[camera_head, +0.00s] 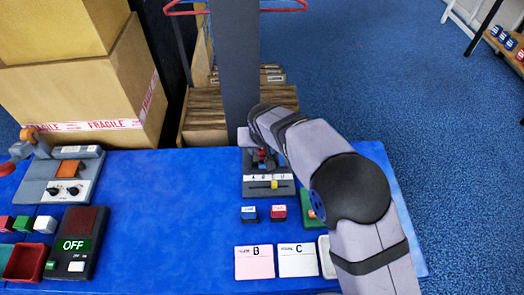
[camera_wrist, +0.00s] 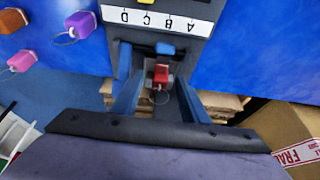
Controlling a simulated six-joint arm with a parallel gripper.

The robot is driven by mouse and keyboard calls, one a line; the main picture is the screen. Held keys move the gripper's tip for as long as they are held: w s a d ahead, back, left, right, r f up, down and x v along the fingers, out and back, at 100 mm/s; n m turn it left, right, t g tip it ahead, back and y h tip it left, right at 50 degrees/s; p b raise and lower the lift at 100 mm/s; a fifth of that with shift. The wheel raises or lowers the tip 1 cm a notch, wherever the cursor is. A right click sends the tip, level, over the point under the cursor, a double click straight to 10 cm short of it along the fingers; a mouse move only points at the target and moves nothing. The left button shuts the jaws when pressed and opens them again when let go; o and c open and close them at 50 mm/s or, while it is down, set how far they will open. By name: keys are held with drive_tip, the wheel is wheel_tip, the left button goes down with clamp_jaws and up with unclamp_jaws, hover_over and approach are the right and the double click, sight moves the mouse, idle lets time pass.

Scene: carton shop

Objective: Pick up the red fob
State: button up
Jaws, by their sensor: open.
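The red fob (camera_wrist: 161,73) shows in the wrist view on the dark slotted end of a labelled grey device (camera_wrist: 180,16), with a small ring at its lower side. My gripper (camera_wrist: 156,84) is open, with one blue finger to each side of the fob. I cannot tell whether either finger touches it. In the head view, my gripper (camera_head: 265,158) is at the far end of the same device (camera_head: 254,188), and a bit of red shows among its dark parts.
Orange (camera_wrist: 80,25), purple (camera_wrist: 11,20) and pink (camera_wrist: 22,62) fobs lie left in the wrist view. A dark post (camera_head: 238,70) stands just behind the device. Cartons (camera_head: 80,95) stand at the left. The blue table (camera_head: 170,230) is clear left of the device.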

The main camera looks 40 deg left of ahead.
sight(262, 150)
clamp_jaws()
drive_tip(key=shift+r, duration=0.1)
wheel_tip(262, 150, up, 10)
drive_tip(key=shift+b, duration=0.45)
idle(0.4)
